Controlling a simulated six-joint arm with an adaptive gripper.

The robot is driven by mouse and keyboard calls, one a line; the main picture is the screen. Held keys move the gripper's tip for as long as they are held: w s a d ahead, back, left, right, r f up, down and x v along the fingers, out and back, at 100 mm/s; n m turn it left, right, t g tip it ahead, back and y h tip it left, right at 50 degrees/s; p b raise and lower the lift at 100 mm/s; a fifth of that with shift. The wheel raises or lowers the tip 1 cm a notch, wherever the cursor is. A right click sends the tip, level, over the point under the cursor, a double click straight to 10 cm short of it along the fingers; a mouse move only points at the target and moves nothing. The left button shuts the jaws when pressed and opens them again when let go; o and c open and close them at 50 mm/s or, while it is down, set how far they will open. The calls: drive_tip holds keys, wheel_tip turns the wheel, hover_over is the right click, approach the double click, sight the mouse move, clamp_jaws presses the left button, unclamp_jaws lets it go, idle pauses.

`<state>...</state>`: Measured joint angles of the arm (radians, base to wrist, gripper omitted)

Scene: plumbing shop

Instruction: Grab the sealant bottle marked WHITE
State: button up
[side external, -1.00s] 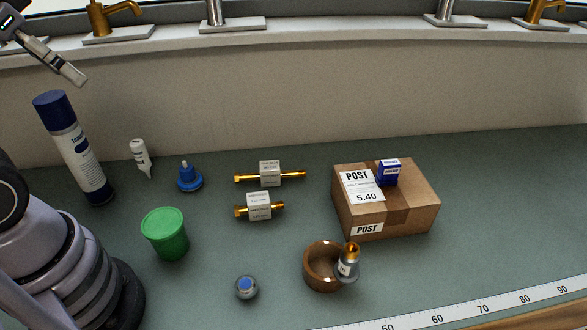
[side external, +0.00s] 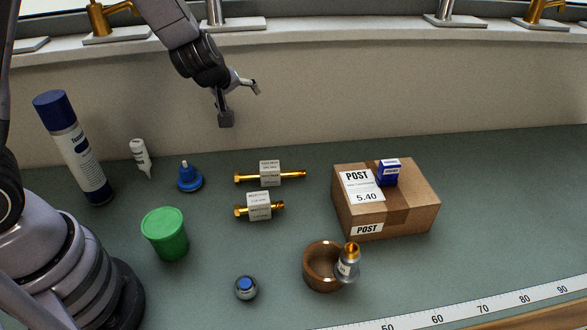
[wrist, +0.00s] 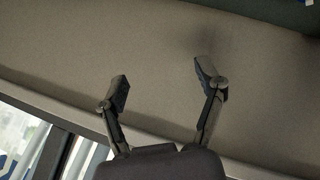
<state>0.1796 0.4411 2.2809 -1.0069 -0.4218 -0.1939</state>
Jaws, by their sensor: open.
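A small white bottle with a pointed nozzle (side external: 141,157) is at the back left of the bench in the side view, with the nozzle toward the front. It looks like a sealant bottle, but its print is too small to read. My gripper (side external: 241,103) is open and empty, in the air above the back of the bench, to the right of the small bottle and higher. In the wrist view my gripper (wrist: 163,85) has its fingers spread, with only wall behind them. The bottle does not show in the wrist view.
A tall blue-capped can (side external: 75,147) stands left of the bottle, a blue nozzle piece (side external: 189,179) right of it. A green tub (side external: 165,233), brass fittings (side external: 268,174), a brown bowl (side external: 318,278) and a carton (side external: 405,204) stand farther off. The wall (side external: 330,95) bounds the back.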

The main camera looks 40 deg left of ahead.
drive_tip(key=s+a+f+n+g+y, duration=0.25)
drive_tip(key=a+f+y, duration=0.2)
drive_tip(key=f, duration=0.45)
drive_tip(key=n+g+y, duration=0.2)
drive_tip(key=g+y, duration=0.2)
drive_tip(key=y, duration=0.6)
approach(142, 152)
drive_tip(key=shift+d+f, duration=0.15)
drive_tip(key=shift+d, duration=0.4)
drive_tip(key=shift+d+f, duration=0.2)
drive_tip(key=shift+d, duration=0.3)
drive_tip(key=shift+y, duration=0.25)
drive_tip(key=a, duration=1.3)
drive_tip(key=shift+w+a+r, duration=0.15)
drive_tip(key=shift+w+a, duration=0.25)
clamp_jaws()
